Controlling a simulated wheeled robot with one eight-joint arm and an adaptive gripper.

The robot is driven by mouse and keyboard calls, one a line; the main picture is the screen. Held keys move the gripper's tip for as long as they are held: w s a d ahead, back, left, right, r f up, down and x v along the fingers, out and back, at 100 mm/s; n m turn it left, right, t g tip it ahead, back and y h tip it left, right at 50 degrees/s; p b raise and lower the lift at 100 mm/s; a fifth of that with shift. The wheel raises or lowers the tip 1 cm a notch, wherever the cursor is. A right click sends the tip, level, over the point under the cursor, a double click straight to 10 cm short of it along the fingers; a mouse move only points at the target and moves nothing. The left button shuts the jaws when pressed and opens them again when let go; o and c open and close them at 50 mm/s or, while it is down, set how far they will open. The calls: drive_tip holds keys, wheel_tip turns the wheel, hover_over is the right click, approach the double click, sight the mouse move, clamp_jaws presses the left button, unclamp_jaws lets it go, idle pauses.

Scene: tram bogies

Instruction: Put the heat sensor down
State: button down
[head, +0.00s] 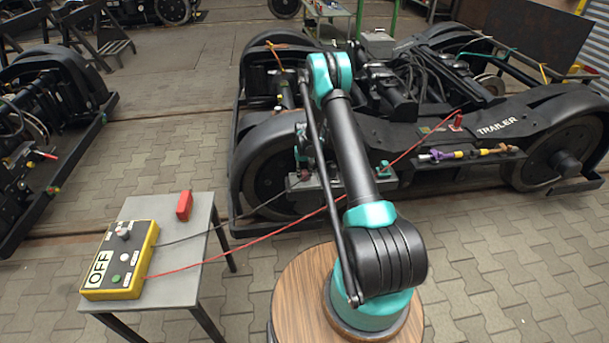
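My arm rises from a round wooden stand and reaches over the near side of the trailer bogie (420,135). Its far end is mostly hidden behind my own arm links. A small teal and dark part by the left wheel looks like my gripper (304,170); its fingers are too small to make out. I cannot make out a heat sensor for certain, in the gripper or elsewhere. A black cable runs from the yellow control box (120,258) towards that spot.
A red cable runs from the control box to a red clamp (457,121) on the bogie, crossing behind my arm. A purple and yellow tool (462,154) lies on the bogie's side ledge. Another bogie (50,110) stands at left. Paved floor between them is clear.

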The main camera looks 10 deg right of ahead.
sight(305, 171)
drive_tip(key=c, duration=1.2)
unclamp_jaws()
wheel_tip(305, 171, up, 13)
drive_tip(key=s+d+r+t, duration=0.1)
drive_tip(key=s+d+r, duration=0.1)
drive_tip(key=s+r, duration=0.75)
drive_tip(key=s+d+r+t, duration=0.1)
drive_tip(key=s+r, duration=0.4)
drive_tip(key=s, duration=0.5)
drive_tip(key=s+d+r+t, duration=0.1)
drive_tip(key=s+r, duration=0.5)
drive_tip(key=s, duration=0.5)
drive_tip(key=shift+t, duration=0.6)
drive_tip(key=s+f, duration=0.1)
drive_tip(key=s, duration=0.6)
drive_tip(key=s+f, duration=0.1)
drive_tip(key=s, duration=0.3)
drive_tip(key=shift+s+f, duration=0.1)
drive_tip(key=shift+f, duration=0.2)
